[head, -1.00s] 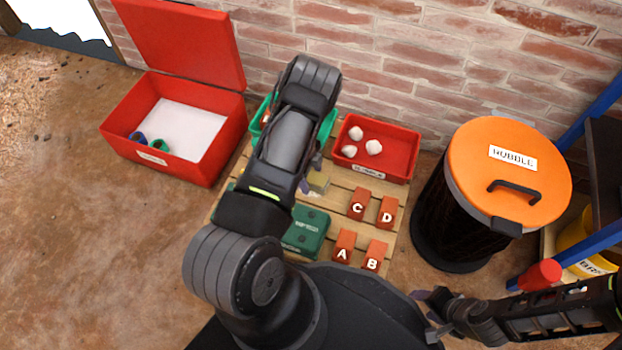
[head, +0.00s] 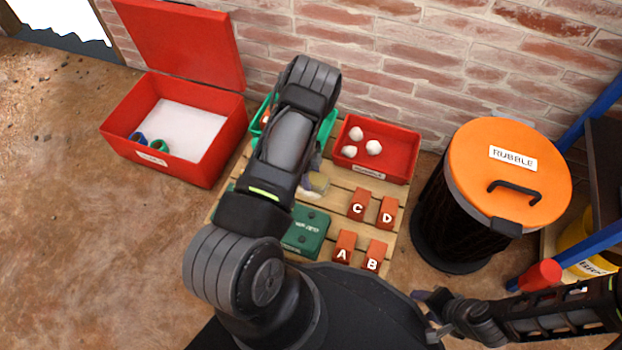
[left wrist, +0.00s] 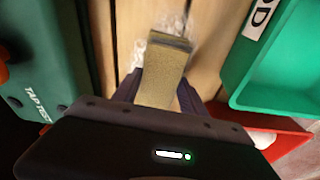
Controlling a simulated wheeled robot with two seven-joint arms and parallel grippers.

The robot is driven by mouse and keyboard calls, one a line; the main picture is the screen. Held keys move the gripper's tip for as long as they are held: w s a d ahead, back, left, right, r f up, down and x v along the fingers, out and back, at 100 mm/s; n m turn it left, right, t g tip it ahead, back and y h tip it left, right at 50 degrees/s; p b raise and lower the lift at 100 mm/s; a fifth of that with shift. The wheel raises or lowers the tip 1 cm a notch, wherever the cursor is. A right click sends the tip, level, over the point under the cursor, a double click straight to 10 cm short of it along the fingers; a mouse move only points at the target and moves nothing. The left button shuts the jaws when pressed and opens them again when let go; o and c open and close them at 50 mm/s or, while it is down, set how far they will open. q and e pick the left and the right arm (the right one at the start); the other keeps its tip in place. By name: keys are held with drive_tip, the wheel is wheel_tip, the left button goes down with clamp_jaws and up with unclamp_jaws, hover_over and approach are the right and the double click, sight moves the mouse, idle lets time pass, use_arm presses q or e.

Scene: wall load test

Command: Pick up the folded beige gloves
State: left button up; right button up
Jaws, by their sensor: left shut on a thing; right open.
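The folded beige gloves (head: 318,183) show in the head view just right of my left wrist, above the wooden pallet (head: 335,205). In the left wrist view they are a beige folded block (left wrist: 162,75) between the two fingers. My left gripper (left wrist: 160,92) is shut on them. Pale, see-through material shows around the block's far end; I cannot tell what it is. Whether the gloves still touch the pallet is unclear. My left arm hides part of the pallet. My right gripper (head: 432,312) is open and empty at the lower right, apart from the pallet.
A green case (head: 306,232), red blocks marked A to D (head: 357,204), a red tray with white lumps (head: 400,150) and a green bin (head: 328,128) crowd the pallet. An open red box (head: 205,165) stands left, an orange-lidded rubble bin (head: 520,165) right.

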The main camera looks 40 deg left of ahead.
sight(311, 176)
use_arm(q)
drive_tip(key=shift+c, duration=0.8)
wheel_tip(311, 176, up, 10)
drive_tip(key=p, duration=0.4)
